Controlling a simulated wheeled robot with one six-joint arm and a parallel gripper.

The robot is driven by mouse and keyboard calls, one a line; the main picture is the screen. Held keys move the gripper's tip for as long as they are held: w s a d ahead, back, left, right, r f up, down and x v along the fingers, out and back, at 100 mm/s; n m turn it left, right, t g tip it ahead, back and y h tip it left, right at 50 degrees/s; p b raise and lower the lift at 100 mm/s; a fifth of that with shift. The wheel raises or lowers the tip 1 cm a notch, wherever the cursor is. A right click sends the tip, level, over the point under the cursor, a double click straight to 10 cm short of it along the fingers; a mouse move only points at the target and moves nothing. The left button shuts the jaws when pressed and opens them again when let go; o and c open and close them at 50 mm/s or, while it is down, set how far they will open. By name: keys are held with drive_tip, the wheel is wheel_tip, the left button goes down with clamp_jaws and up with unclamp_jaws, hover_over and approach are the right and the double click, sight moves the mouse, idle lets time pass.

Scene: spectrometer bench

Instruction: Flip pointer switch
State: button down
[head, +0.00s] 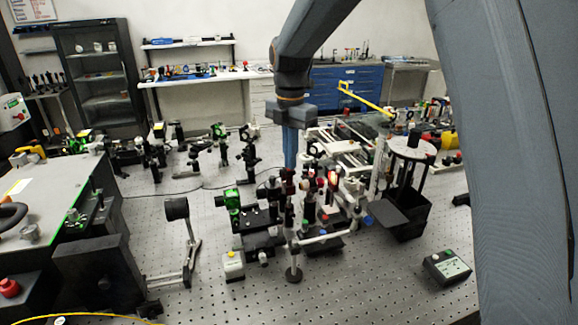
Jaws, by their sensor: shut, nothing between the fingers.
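No part is clearly identifiable as the pointer switch at this size.
The perforated bench (350,290) is crowded with posts and mounts in the centre. A black stand with a round white top (412,150) is at the right. A large grey unit (45,195) fills the left. The front strip of the bench is mostly free.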

wheel_tip(320, 180, up, 7)
drive_tip(key=p, duration=0.4)
drive_tip(key=shift+p, duration=0.3)
drive_tip(key=shift+f, duration=0.1)
drive_tip(key=s+d+f+m+t, duration=0.1)
drive_tip(key=s+d+f+m, duration=0.4)
drive_tip(key=s+d+m, duration=0.6)
drive_tip(key=s+d+f+m+t, duration=0.2)
drive_tip(key=s+d+f+m, duration=0.4)
drive_tip(key=s+m, duration=0.8)
drive_tip(key=f+b, duration=0.3)
drive_tip(key=w+f+m+g+b, duration=0.1)
drive_tip(key=f+b, duration=0.3)
drive_tip(key=w+f+m+b, duration=0.1)
drive_tip(key=f+b, duration=0.2)
drive_tip(key=f, duration=0.1)
drive_tip(key=shift+w+g, duration=0.2)
drive_tip(key=shift+g, duration=0.1)
